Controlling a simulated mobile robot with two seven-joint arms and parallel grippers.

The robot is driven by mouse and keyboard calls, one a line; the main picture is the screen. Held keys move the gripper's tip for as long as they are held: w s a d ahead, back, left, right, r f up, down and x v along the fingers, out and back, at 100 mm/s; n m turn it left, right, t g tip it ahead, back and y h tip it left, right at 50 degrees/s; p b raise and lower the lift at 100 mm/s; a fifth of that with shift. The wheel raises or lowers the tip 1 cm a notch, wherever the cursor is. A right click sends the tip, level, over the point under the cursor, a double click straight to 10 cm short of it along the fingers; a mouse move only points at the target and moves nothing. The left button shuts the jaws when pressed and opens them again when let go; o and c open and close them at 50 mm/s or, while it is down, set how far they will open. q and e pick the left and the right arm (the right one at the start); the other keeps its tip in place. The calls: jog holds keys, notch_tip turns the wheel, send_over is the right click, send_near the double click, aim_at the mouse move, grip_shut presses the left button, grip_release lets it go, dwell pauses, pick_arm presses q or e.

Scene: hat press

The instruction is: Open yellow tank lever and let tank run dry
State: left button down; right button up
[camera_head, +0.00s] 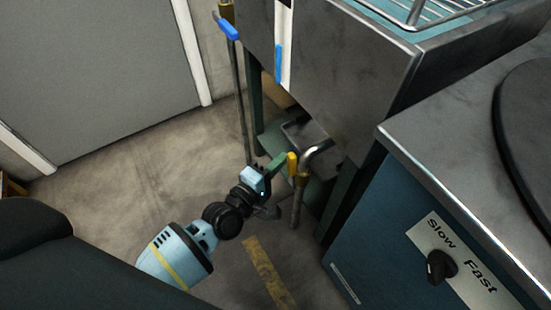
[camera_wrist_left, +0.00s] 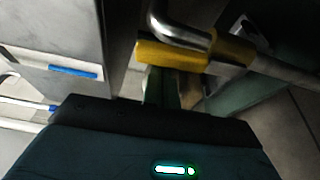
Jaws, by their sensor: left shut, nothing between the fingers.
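The steel tank (camera_head: 340,75) stands at the upper middle of the head view, with a bent metal pipe (camera_head: 298,205) low beneath it. The yellow lever (camera_head: 292,163) is on this pipe; in the wrist view the yellow part (camera_wrist_left: 170,55) lies across the top middle beside the curved pipe (camera_wrist_left: 178,28). My right gripper is not in view.
A blue-handled lever (camera_head: 228,30) hangs on a pipe at the tank's left. A blue cabinet with a Slow/Fast knob (camera_head: 441,266) stands at the lower right. A grey door (camera_head: 95,70) is at the upper left. The floor (camera_head: 130,190) between is clear.

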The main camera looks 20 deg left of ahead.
pick_arm(q)
jog(key=shift+s+d+m, duration=0.2)
jog(key=shift+d+m, duration=0.05)
jog(key=shift+m, duration=0.25)
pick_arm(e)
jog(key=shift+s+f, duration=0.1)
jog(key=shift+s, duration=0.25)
pick_arm(q)
jog(key=shift+d, duration=0.1)
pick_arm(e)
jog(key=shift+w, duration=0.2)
